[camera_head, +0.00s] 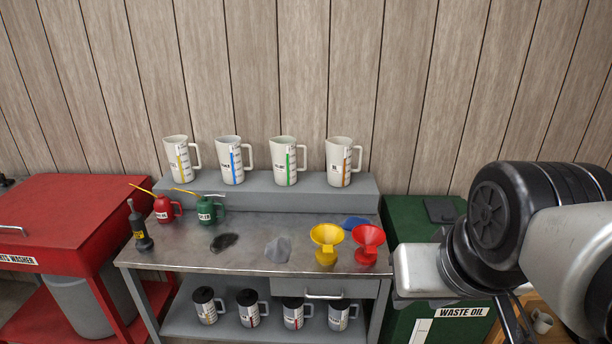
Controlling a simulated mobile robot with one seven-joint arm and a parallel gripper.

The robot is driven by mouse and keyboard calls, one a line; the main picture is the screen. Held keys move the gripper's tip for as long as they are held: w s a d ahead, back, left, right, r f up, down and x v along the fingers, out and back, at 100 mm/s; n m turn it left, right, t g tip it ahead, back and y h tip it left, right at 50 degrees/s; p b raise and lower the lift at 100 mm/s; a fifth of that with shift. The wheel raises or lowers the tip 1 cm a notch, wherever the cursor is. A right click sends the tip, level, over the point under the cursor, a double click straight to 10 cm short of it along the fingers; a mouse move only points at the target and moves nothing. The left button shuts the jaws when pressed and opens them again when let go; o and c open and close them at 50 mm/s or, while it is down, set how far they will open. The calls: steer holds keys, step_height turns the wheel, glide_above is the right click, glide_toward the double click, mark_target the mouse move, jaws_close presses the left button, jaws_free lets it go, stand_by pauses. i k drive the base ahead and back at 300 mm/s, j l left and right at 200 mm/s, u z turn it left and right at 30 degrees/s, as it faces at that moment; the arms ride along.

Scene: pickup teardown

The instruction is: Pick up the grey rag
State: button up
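The grey rag (278,250) lies crumpled on the metal workbench top (185,257), near its middle. A black rag (224,242) lies to its left, and the yellow funnel (327,242) stands close to its right. My arm fills the right side of the view, well to the right of the rag. Dark parts of my gripper (515,322) show at the bottom right, below the arm and cut by the frame edge. Its fingertips are not clear, so I cannot tell whether it is open or shut.
A red funnel (368,243) and a blue rag (355,222) are right of the yellow funnel. Red (164,209) and green (207,210) oil cans and a dark tool (140,230) stand left. Several jugs line the raised back shelf (262,190). A green waste oil cabinet (405,218) adjoins right.

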mark_target(279, 251)
steer(key=i+j, duration=0.55)
steer(key=j, duration=0.15)
steer(key=i+j, duration=0.6)
